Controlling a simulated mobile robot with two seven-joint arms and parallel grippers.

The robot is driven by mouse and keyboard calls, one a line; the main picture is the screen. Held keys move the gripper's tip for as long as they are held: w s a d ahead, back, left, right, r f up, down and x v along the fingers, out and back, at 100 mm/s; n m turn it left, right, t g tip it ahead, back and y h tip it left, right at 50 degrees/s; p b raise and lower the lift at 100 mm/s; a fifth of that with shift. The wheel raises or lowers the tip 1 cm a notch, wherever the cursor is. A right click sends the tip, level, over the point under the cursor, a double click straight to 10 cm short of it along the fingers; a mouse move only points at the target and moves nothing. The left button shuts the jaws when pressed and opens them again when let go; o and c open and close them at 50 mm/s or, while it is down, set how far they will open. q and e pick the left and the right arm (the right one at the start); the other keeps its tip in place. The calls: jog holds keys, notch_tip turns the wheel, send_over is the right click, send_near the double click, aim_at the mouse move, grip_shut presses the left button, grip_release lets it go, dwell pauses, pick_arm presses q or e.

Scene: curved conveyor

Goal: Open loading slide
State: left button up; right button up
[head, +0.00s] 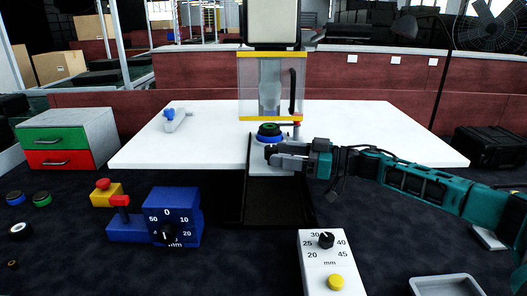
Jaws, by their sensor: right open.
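A long black slide (278,205) runs from the front edge of the white table toward me. A clear panel with yellow top and bottom edges (262,80) stands at the back and has a dark upright handle (292,92). My right gripper (272,155) reaches in from the right over the slide's far end, just in front of the round part. It is open; whether it touches the slide is unclear. My left gripper is not in view.
A blue dial box (175,222), a red and yellow switch (104,192) and a white dial panel (330,265) stand on the dark front surface. A green and red drawer unit (65,140) is at left. A grey tray (446,286) lies lower right. The white table's right side is mostly clear.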

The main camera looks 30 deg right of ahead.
aim_at(264, 163)
jog(key=shift+x, duration=2.7)
grip_shut()
